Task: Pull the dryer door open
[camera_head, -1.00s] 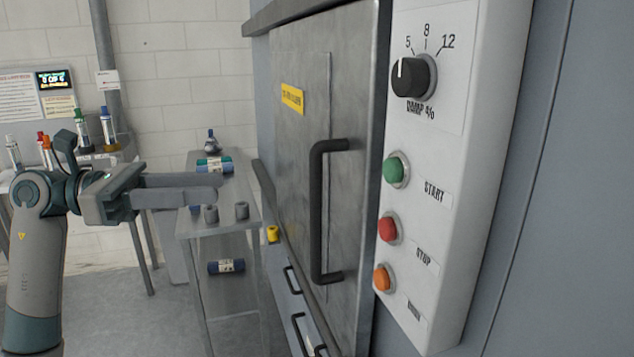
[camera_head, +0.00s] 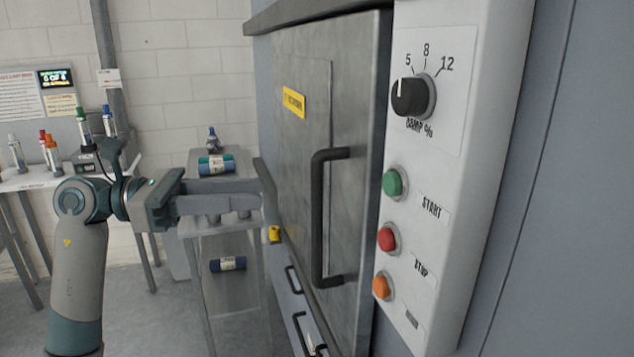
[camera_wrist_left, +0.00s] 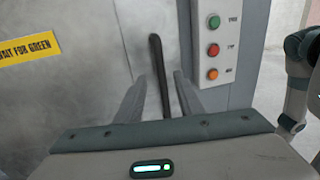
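The dryer door (camera_head: 300,145) is a grey metal panel that looks closed, with a black vertical bar handle (camera_head: 319,215) near its right edge. My left gripper (camera_head: 262,198) points at the door from the left, its tips a little short of the handle in the head view. In the left wrist view its two fingers (camera_wrist_left: 160,88) are spread apart, with the handle (camera_wrist_left: 159,72) showing in the gap between them. The fingers look empty and not closed on the handle. My right gripper is not in view.
A white control panel (camera_head: 465,110) with a knob and green, red and orange buttons stands just right of the door. A metal cart (camera_head: 225,245) with rolls stands behind my left gripper. A table with bottles (camera_head: 35,180) is at the far left.

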